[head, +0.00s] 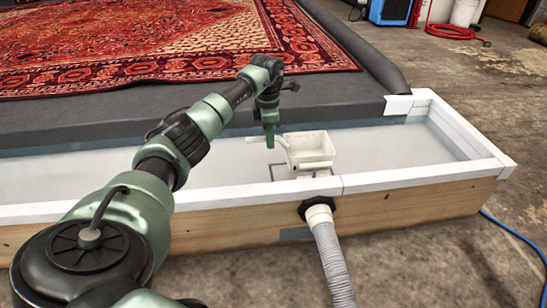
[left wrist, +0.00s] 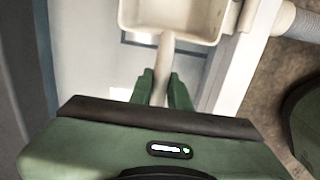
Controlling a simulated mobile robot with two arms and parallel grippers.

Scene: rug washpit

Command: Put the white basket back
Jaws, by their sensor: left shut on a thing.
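The white basket (head: 313,148) is a small square-rimmed tub with a handle sticking out to the left. It is at the inner side of the pit's front wall, above the trough floor. My left gripper (head: 270,139) is at the basket's handle. In the left wrist view the left gripper (left wrist: 165,90) is shut on the handle, with a finger on each side, and the basket (left wrist: 180,18) is beyond the fingertips. A pale fitting (head: 316,170) is below the basket; whether the two touch is not clear. My right gripper is not in view.
A white-topped wooden wall (head: 420,174) edges the wet trough (head: 400,145). A grey hose (head: 333,262) joins the wall's outside below the basket. A red patterned rug (head: 150,40) lies on the dark platform behind. Concrete floor (head: 480,95) is open at right.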

